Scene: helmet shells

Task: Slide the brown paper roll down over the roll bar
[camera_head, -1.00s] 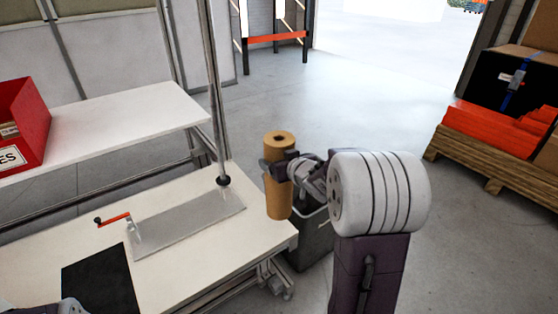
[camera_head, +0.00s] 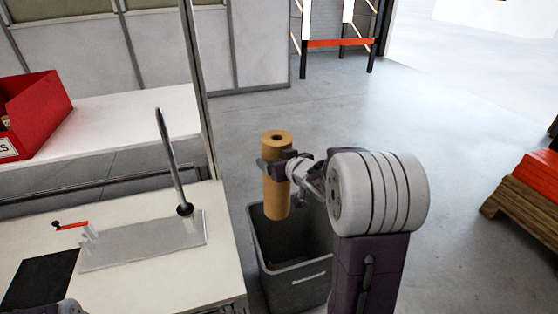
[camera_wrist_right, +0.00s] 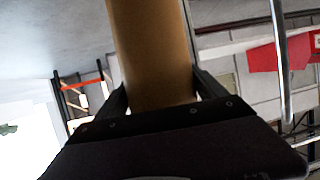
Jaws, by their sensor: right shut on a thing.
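The brown paper roll (camera_head: 277,199) is upright in my right gripper (camera_head: 279,167), which is shut around its upper middle. The hole in its top end shows in the head view. The roll (camera_wrist_right: 152,50) also fills the middle of the right wrist view, between the two fingers (camera_wrist_right: 160,92). The roll bar (camera_head: 170,160) is a thin metal rod standing, slightly tilted in the picture, on a grey plate (camera_head: 140,243) on the white table. The roll is to the right of the bar and apart from it, beyond the table's right edge. My left gripper is not in view.
A grey bin (camera_head: 298,287) stands on the floor below the roll, right of the table (camera_head: 205,275). A small red-handled crank (camera_head: 72,225) and a black mat (camera_head: 40,281) are at the left. A red box (camera_head: 40,115) sits on the rear table. A pallet (camera_head: 528,205) stands far right.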

